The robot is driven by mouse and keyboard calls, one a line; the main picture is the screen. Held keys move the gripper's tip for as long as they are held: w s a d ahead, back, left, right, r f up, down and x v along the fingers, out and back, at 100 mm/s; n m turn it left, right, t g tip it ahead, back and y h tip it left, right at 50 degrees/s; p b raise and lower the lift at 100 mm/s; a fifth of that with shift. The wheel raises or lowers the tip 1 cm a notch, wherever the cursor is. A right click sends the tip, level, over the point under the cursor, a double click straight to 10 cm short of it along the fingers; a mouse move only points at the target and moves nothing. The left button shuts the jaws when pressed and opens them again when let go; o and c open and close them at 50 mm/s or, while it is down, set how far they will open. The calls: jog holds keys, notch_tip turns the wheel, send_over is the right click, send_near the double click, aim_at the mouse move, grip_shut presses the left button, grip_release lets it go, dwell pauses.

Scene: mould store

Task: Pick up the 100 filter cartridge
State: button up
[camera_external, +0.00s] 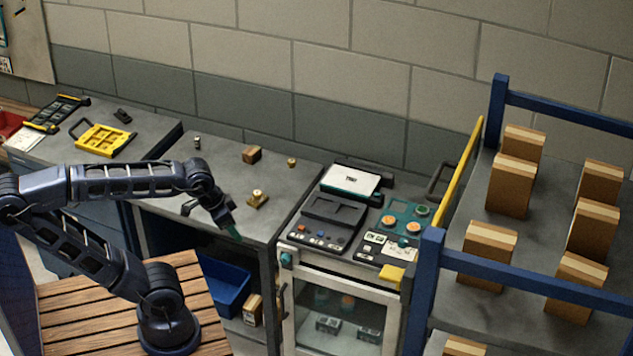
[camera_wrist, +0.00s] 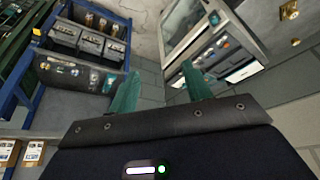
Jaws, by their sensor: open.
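I cannot tell for sure which thing is the 100 filter cartridge; no readable "100" shows. Small candidates stand on the grey bench (camera_external: 215,165): a dark small cylinder (camera_external: 197,143), a brown block (camera_external: 251,154), a small brass piece (camera_external: 291,162) and a brass fitting on a flat base (camera_external: 258,198). My gripper (camera_external: 233,230) is above the bench's front part, left of and nearer than the brass fitting. In the wrist view my gripper (camera_wrist: 160,88) shows two teal fingers apart with nothing between them. A brass piece (camera_wrist: 289,10) shows there at the upper right.
A machine with a control panel (camera_external: 345,235) stands right of the bench. A blue-framed shelf (camera_external: 432,270) with several cardboard boxes is at the right. A yellow tray (camera_external: 103,139) lies on the left bench. A blue bin (camera_external: 226,287) sits below.

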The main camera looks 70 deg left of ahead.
jog(key=o, duration=0.5)
